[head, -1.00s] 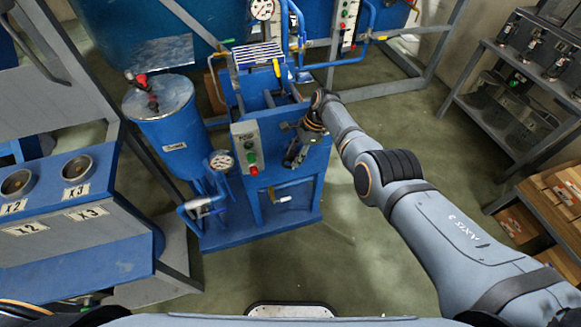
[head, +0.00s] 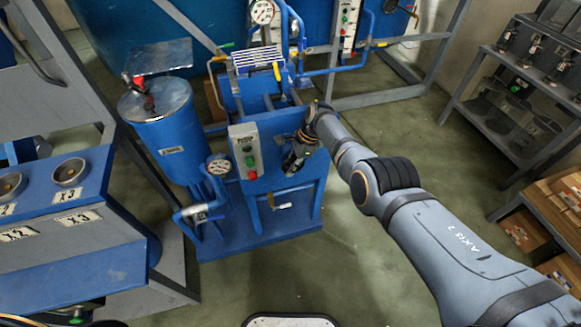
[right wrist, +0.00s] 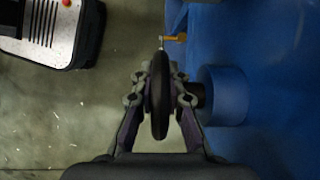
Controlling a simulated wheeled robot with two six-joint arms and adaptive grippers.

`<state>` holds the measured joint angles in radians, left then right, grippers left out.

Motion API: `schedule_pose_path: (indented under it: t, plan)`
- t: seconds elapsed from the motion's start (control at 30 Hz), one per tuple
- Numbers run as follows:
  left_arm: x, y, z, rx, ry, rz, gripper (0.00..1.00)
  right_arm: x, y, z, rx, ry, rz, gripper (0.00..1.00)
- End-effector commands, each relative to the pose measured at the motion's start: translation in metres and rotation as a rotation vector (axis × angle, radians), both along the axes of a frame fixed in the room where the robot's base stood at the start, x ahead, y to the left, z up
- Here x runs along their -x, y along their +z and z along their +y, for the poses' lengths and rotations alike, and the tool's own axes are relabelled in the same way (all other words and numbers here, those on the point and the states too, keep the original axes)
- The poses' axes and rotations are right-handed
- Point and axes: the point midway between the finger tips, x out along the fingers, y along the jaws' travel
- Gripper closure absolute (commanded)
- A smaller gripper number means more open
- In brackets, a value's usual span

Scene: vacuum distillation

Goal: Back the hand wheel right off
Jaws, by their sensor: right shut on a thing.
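The hand wheel (right wrist: 159,95) is a dark disc seen edge-on in the right wrist view. My right gripper (right wrist: 160,85) is shut on it, one finger on each face. A short dark hub leads from the wheel to a blue cylindrical boss (right wrist: 222,95) on the machine; I cannot tell how far the thread is engaged. In the head view my right gripper (head: 292,162) is at the front of the blue machine (head: 285,185), right of the button panel, and mostly hides the wheel. My left gripper is not in view.
A small handle (head: 282,206) sticks out below. A blue tank (head: 165,125) stands to the left, shelves (head: 510,110) to the right. The floor in front is clear.

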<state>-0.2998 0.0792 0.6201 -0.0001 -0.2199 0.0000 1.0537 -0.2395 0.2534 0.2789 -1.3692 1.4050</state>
Motion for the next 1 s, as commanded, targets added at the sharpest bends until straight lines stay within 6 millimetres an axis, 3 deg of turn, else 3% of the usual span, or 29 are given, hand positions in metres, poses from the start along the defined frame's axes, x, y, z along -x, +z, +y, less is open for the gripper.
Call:
schedule_pose_path:
  t: [0.23, 0.47, 0.8, 0.83, 1.0]
  plan:
    - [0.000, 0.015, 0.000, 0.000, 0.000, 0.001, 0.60, 0.001, 0.002, 0.001, 0.143, 0.004, -0.046, 1.00]
    - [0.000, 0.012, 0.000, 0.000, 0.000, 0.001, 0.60, 0.000, -0.004, -0.002, 0.330, 0.003, -0.106, 1.00]
    - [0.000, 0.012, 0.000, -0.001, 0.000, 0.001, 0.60, -0.001, -0.003, -0.003, 0.356, -0.001, -0.115, 1.00]
    - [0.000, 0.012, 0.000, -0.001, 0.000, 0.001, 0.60, -0.001, -0.003, -0.003, 0.356, -0.001, -0.115, 0.86]
    - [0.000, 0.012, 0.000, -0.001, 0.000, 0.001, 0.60, -0.001, -0.003, -0.003, 0.355, -0.001, -0.115, 0.64]
